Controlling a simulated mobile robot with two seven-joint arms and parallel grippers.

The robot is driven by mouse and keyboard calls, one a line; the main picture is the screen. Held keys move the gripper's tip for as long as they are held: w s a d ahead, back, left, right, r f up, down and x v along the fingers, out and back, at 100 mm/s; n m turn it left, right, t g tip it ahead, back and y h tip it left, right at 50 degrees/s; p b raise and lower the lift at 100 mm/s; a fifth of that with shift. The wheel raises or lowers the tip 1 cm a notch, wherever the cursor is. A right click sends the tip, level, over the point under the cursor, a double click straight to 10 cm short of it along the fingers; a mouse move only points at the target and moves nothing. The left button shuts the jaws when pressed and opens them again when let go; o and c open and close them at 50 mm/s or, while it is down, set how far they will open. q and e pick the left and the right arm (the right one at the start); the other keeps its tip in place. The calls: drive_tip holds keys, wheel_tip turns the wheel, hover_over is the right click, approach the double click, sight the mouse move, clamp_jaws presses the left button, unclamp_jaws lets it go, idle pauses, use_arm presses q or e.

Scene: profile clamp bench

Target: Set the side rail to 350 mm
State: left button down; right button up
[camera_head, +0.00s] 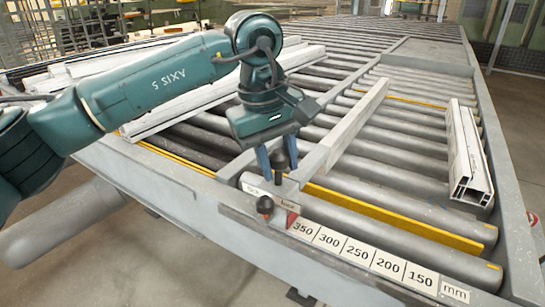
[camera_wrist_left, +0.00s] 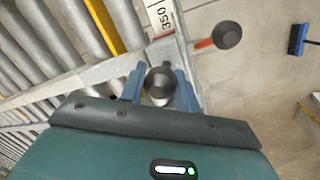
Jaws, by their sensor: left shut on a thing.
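The side rail (camera_head: 352,128) is a long pale grey bar lying across the rollers, its near end at the bench's front edge. Its carriage (camera_head: 285,188) sits on the front beam and carries an upright black knob (camera_wrist_left: 161,82). My left gripper (camera_head: 279,168) points down and is shut on this knob, a finger on each side. A second dark knob (camera_wrist_left: 227,35) on a red stem sticks out of the carriage front. A red part on the carriage lies at the left edge of the 350 plate (camera_head: 303,229); its exact reading is unclear. My right gripper is not in view.
The scale (camera_head: 358,250) runs right from 350 down to 150 along the front beam. White profiles lie at the left back, and another white profile (camera_head: 468,160) lies on the rollers at the right. Yellow strips (camera_head: 400,220) run between rollers. The rollers right of the rail are mostly clear.

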use_arm(q)
drive_tip(key=c, duration=1.1)
unclamp_jaws()
drive_tip(key=shift+r, duration=0.1)
drive_tip(key=r, duration=0.4)
drive_tip(key=a+r, duration=0.1)
drive_tip(key=r, duration=0.3)
drive_tip(key=a+r, duration=0.1)
drive_tip(key=r, duration=0.3)
drive_tip(key=shift+s+a+r, duration=0.2)
drive_tip(key=shift+s+r, duration=0.2)
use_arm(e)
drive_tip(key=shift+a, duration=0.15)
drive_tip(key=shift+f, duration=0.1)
